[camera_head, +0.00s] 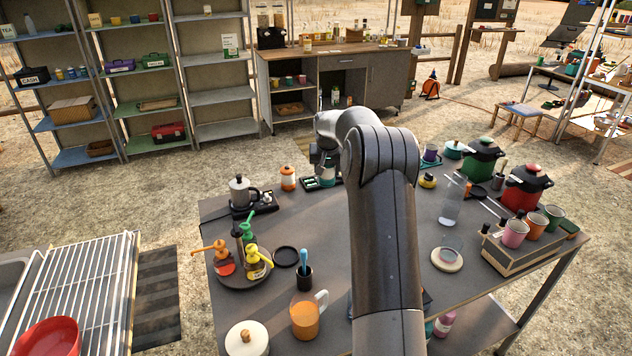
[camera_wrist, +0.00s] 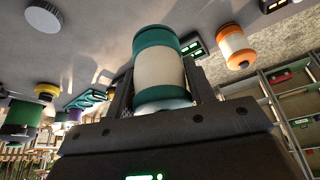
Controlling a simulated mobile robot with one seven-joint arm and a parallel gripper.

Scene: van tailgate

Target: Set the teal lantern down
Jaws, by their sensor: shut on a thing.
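The teal lantern (camera_wrist: 160,70) has teal ends and a cream middle. My gripper (camera_wrist: 162,92) is shut on it, with one finger on each side of the cream body. In the head view the lantern (camera_head: 328,172) shows only in part at the far edge of the table (camera_head: 330,225), beside my arm. My gripper there is mostly hidden by my own wrist. Whether the lantern's base touches the tabletop or hangs just above it, I cannot tell.
A dark green-marked tray (camera_head: 310,184) lies close by the lantern, and an orange lantern-like jar (camera_head: 288,178) stands to its left. A yellow item (camera_head: 428,181) and red and green pots are to the right. Bare tabletop lies left of my arm.

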